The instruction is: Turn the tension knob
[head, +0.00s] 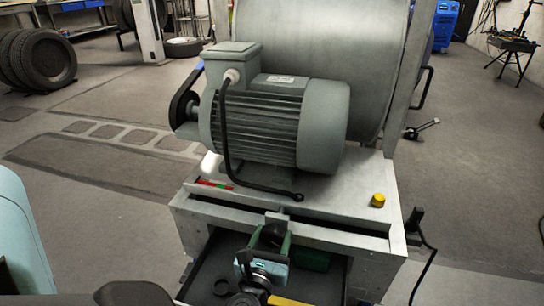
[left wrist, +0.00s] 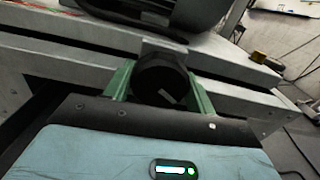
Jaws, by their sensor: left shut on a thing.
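The tension knob (left wrist: 160,80) is a round black knob with a pale mark on its face, at the front rail of the dynamometer frame. In the left wrist view it sits between the two green fingers of my left gripper (left wrist: 158,88), which is shut on it. In the head view my left gripper (head: 269,240) reaches the front middle of the frame, and the black knob (head: 272,234) shows partly between the fingers. A small red and green strip (head: 215,184) lies on the frame to the left. My right gripper is not in view.
A grey finned motor (head: 275,120) with a black cable stands on the frame (head: 340,190), before a large drum (head: 320,40). A yellow button (head: 378,200) sits at the right corner. A cable hangs at the right side. Tyres (head: 40,60) stand far left; open floor lies on both sides.

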